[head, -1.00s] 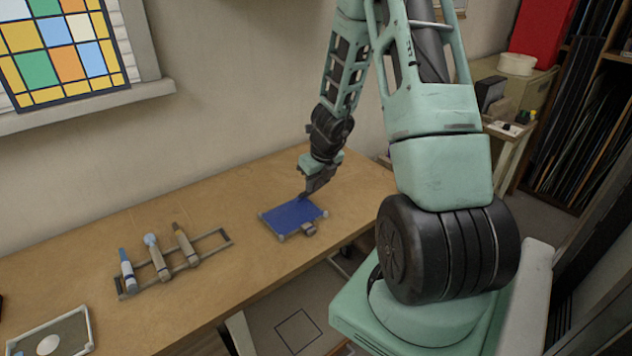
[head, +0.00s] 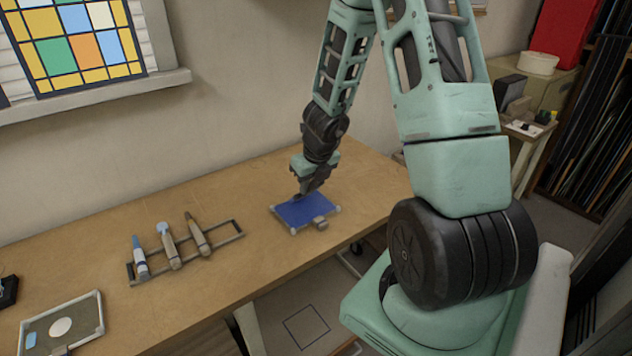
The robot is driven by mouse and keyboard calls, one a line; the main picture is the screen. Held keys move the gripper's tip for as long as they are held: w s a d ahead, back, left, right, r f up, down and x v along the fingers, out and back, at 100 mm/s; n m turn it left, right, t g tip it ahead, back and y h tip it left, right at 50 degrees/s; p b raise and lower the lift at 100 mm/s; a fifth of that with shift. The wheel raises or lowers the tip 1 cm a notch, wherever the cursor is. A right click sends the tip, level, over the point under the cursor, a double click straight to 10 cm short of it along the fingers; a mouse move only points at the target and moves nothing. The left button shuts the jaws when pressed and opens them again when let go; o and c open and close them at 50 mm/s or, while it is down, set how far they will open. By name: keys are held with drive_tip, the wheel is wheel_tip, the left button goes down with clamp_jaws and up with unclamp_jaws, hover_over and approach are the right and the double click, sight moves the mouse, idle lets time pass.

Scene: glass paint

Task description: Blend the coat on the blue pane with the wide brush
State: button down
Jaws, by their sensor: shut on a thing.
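The blue pane (head: 308,211) lies flat on the wooden table, held in a light frame with small corner pieces and a clamp (head: 320,224) at its front edge. My gripper (head: 300,193) points down over the pane's far-left edge. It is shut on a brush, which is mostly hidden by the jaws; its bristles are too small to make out. I cannot tell whether its tip touches the glass. No streaks or coat edges are clear on the blue surface at this size.
A rack (head: 232,239) left of the pane holds three tools with blue, pale blue and brownish tips. A grey tray (head: 85,338) with a white disc lies at the lower left, near a small black object (head: 8,291). Bare table (head: 225,290) lies between them.

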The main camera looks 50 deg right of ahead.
drive_tip(key=shift+w+a, duration=0.25)
drive_tip(key=shift+a, duration=0.6)
drive_tip(key=shift+w+a, duration=0.25)
drive_tip(key=shift+a, duration=0.55)
drive_tip(key=shift+w+a+f+b, duration=0.1)
drive_tip(key=shift+w+a+b, duration=0.1)
drive_tip(key=shift+a, duration=0.65)
drive_tip(key=shift+w+a+b, duration=0.1)
drive_tip(key=shift+a+b, duration=0.1)
drive_tip(key=shift+a, duration=0.6)
wheel_tip(320, 180, up, 5)
drive_tip(key=p, duration=0.5)
